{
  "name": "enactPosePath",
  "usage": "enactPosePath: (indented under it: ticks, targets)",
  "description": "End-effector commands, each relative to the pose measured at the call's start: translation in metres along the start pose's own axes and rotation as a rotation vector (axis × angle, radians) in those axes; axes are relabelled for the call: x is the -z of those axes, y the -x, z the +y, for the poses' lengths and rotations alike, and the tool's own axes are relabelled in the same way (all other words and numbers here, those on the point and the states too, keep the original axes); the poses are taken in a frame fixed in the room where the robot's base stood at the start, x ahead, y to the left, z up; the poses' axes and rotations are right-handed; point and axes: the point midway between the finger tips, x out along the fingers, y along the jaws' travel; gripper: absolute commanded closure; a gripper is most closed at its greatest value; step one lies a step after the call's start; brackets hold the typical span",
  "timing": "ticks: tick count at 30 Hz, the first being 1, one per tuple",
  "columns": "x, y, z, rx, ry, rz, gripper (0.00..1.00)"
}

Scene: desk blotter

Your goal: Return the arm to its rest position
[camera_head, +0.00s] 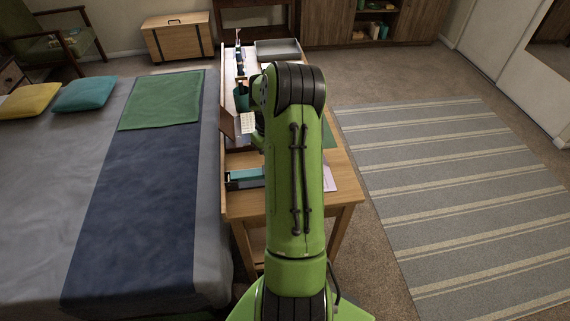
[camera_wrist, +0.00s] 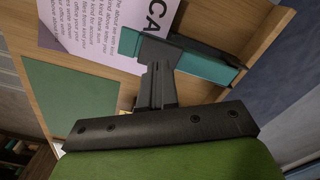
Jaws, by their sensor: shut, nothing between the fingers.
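My green arm (camera_head: 295,170) reaches forward over the wooden desk (camera_head: 240,205) and hides much of it in the head view. My gripper (camera_wrist: 155,62) shows in the wrist view, its dark fingers shut with nothing between them. In that view the fingers point towards a teal and dark object (camera_wrist: 195,65) on the desk; I cannot tell whether they touch it. In the head view my fingers are hidden behind the arm.
A lilac printed sheet (camera_wrist: 100,30) and a green blotter (camera_wrist: 70,105) lie on the desk. The teal object (camera_head: 245,176) also shows left of my arm. A dark teal cup (camera_head: 241,98) and a grey tray (camera_head: 278,50) stand farther back. A bed (camera_head: 40,200) is close on the left.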

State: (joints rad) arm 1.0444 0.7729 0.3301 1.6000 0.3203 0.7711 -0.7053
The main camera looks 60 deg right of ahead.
Motion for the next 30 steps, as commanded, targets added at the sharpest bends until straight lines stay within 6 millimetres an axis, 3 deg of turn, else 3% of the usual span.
enactPosePath:
  ticks: [8,26,28,30]
  targets:
    - [0.0,0.028,0.0,-0.001,0.0,0.0,1.0]
    - [0.001,0.028,-0.002,-0.003,0.002,0.002,1.0]
    - [0.004,0.044,-0.013,-0.018,0.02,0.013,1.0]
    - [0.008,0.077,-0.041,-0.05,0.057,0.038,1.0]
